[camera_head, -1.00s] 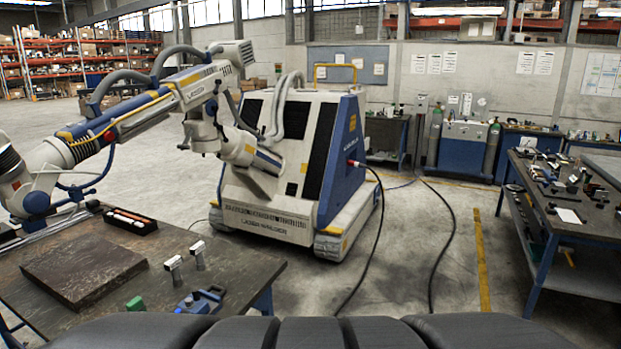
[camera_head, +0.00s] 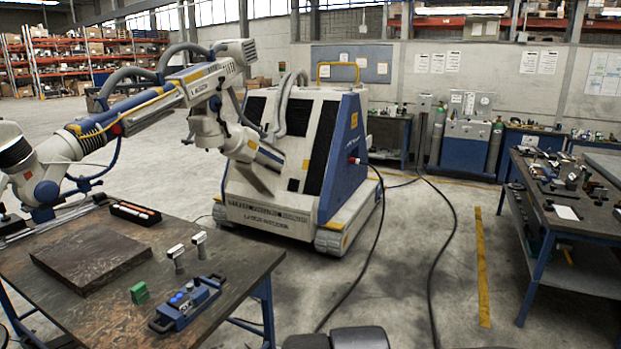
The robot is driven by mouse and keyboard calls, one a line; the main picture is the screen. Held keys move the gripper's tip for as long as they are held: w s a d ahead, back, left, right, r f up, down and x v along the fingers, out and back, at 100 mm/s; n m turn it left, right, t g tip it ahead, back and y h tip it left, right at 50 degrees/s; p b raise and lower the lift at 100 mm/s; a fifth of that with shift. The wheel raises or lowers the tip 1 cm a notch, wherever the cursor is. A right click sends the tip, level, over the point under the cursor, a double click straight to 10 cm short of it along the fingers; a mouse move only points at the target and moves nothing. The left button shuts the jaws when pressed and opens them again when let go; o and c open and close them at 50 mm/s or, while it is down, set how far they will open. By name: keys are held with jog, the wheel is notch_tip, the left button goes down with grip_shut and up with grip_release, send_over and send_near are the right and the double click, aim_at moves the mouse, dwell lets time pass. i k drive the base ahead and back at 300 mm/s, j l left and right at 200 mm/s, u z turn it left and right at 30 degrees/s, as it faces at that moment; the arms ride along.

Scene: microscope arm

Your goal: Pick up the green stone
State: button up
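The green stone (camera_head: 139,293) is a small green block near the front edge of the dark worktable (camera_head: 228,262) at the lower left. It stands between a dark square slab (camera_head: 92,254) and a blue device (camera_head: 186,303) with a black handle, apart from both. Nothing covers it from this view. My gripper is not in view.
Two small metal pieces (camera_head: 176,258) with pale tops stand behind the blue device. A black tray (camera_head: 135,213) lies farther back. A large white and blue robot arm (camera_head: 130,118) reaches over the table's far side. Open floor (camera_head: 410,270) lies to the right, with black cables.

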aim_at(138, 293)
jog(key=i+l, duration=0.3)
jog(key=i+l+u, duration=0.1)
jog(key=i+l, duration=0.2)
jog(key=l, duration=0.15)
jog(key=u, duration=1.5)
